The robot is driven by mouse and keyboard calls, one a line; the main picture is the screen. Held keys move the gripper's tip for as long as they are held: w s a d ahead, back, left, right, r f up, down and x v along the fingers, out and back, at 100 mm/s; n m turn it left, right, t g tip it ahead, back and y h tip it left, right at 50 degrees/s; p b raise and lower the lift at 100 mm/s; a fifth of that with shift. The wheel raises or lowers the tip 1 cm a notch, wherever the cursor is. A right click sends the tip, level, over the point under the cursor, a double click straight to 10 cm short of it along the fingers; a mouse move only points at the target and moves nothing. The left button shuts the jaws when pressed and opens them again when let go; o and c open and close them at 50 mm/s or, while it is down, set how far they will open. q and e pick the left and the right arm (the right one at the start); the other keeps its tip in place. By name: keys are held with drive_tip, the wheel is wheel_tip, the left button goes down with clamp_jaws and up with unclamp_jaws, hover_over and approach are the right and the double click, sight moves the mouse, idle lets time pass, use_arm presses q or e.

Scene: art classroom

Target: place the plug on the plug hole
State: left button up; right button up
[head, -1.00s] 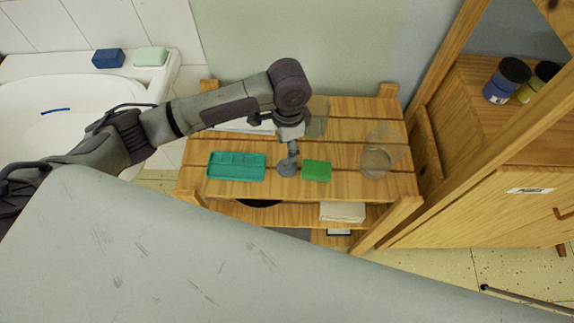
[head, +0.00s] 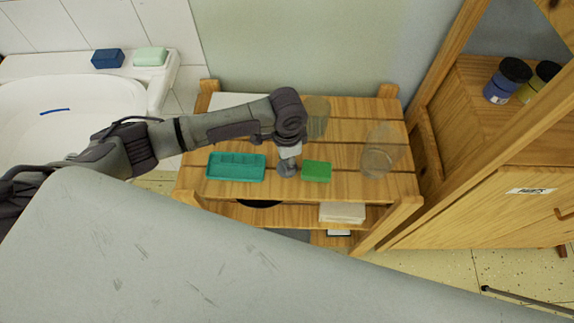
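A small grey round piece, which looks like the plug (head: 283,173), is on the wooden slatted rack between a teal tray and a green block. My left gripper (head: 288,162) points down right over it, touching or nearly touching it. The fingers are too small and too hidden by the wrist to tell whether they are open or closed around it. The white basin (head: 40,140) is at the left, partly behind my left arm. I cannot make out a plug hole in its visible part. My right gripper is not in view.
On the rack (head: 345,190) are the teal tray (head: 237,167), the green block (head: 316,171), a clear jar (head: 379,155) and a second clear vessel (head: 317,117). A blue block (head: 107,58) and a pale green bar (head: 150,56) lie on the basin's back rim. A wooden cabinet stands right.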

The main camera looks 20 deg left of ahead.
use_arm(q)
clamp_jaws()
